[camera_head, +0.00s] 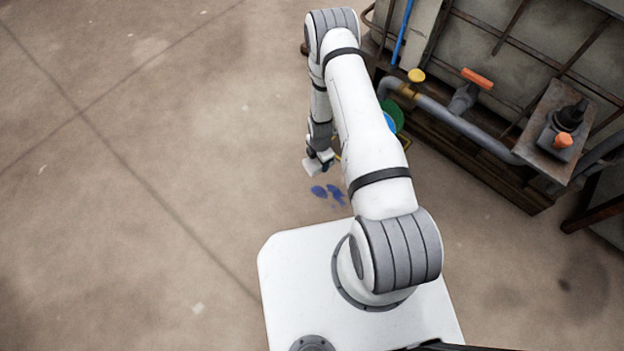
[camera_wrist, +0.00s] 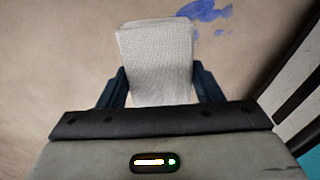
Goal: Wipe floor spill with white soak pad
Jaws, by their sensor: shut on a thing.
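My gripper (camera_head: 322,164) is shut on the white soak pad (camera_head: 311,168). The pad is a pale, textured rectangle between the two dark fingers in the wrist view (camera_wrist: 155,60). The spill is a set of blue-violet blotches (camera_head: 319,191) on the concrete floor, just below and right of the pad in the head view. In the wrist view the spill (camera_wrist: 204,11) shows past the pad's far right corner. The pad appears beside the spill and does not cover the visible blotches. I cannot tell whether the pad touches the floor.
A vat frame with a grey pipe (camera_head: 450,118), an orange-handled valve (camera_head: 477,78) and a yellow knob (camera_head: 416,75) stands at the right. Green and blue round things (camera_head: 393,115) are partly hidden behind my arm. The floor (camera_head: 130,200) at the left is clear.

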